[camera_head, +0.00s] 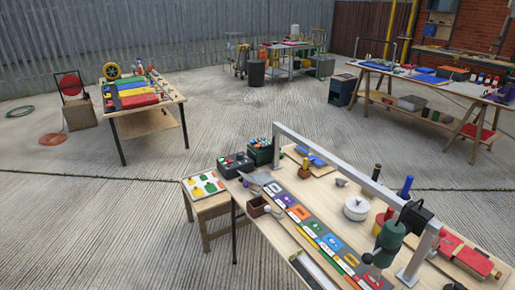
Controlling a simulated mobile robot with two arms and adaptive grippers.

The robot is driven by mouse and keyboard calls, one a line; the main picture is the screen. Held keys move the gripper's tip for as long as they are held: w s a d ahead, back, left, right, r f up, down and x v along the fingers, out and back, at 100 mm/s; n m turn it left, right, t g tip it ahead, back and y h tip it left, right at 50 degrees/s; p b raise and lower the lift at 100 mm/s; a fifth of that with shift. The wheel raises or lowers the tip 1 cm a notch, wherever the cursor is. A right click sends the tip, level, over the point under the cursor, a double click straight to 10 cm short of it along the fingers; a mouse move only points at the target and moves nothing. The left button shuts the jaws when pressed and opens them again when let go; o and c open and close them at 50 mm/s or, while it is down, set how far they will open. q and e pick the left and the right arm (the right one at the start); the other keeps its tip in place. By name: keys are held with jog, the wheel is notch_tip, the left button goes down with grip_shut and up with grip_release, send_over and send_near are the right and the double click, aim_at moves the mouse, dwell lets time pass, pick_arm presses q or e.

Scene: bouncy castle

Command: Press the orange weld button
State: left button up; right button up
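I cannot make out for certain which item is the orange weld button. A dark box (236,165) with small knobs or buttons, some reddish, stands at the bench's far left corner, too small to read. Neither of my grippers is in view.
A grey metal frame (330,165) spans above the near bench, with a green machine (388,243) by its right post. A small side table (203,188) stands left of the bench. Other tables stand behind at left (146,98) and right (440,80). Concrete floor between is mostly open.

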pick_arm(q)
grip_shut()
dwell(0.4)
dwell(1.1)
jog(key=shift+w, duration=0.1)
